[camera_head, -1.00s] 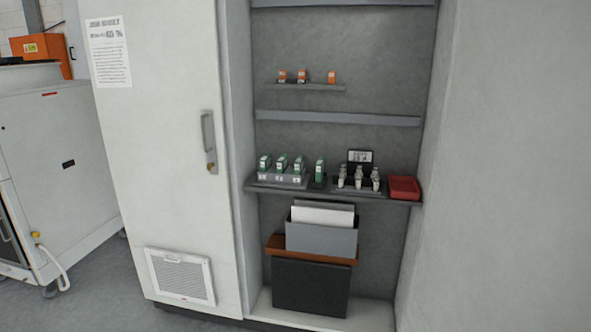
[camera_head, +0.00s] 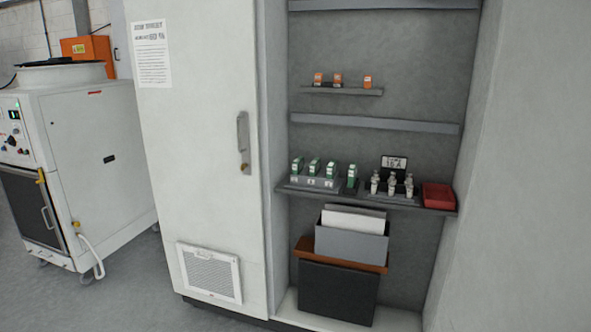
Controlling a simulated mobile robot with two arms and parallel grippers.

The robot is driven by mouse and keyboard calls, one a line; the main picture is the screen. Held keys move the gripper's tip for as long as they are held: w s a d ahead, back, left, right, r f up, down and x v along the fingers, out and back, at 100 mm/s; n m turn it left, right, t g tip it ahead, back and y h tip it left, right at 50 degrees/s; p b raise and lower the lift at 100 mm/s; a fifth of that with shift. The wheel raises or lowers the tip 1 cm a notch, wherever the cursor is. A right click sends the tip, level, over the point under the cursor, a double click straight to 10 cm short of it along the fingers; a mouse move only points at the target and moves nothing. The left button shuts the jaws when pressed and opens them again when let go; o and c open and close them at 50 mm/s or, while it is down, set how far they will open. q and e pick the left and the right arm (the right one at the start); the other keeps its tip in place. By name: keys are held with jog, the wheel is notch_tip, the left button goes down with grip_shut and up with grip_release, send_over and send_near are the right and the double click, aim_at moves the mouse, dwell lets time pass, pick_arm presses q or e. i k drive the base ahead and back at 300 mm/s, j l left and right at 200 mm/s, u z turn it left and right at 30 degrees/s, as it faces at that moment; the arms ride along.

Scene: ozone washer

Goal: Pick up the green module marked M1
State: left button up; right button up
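Several green modules stand on the middle shelf of the open cabinet. Three of them sit in a grey holder (camera_head: 314,182) with small white labels: a left one (camera_head: 297,165), a middle one (camera_head: 314,167) and a right one (camera_head: 331,170). Another green module (camera_head: 352,174) stands apart in a dark base just right of the holder. The markings are too small to read, so I cannot tell which is M1. Neither of my grippers is in view.
The shelf (camera_head: 436,210) also bears a rack of pale fuse-like parts (camera_head: 391,184), a small sign (camera_head: 394,163) and a red bin (camera_head: 438,195). Orange modules (camera_head: 338,79) sit above. A grey file box (camera_head: 350,243) stands below. A closed cabinet door (camera_head: 200,130) is left; a white machine (camera_head: 80,150) stands further left.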

aim_at(298, 165)
jog(key=i+u, duration=0.25)
jog(key=u, duration=0.15)
jog(key=i+l+u, duration=0.15)
jog(key=u, duration=0.25)
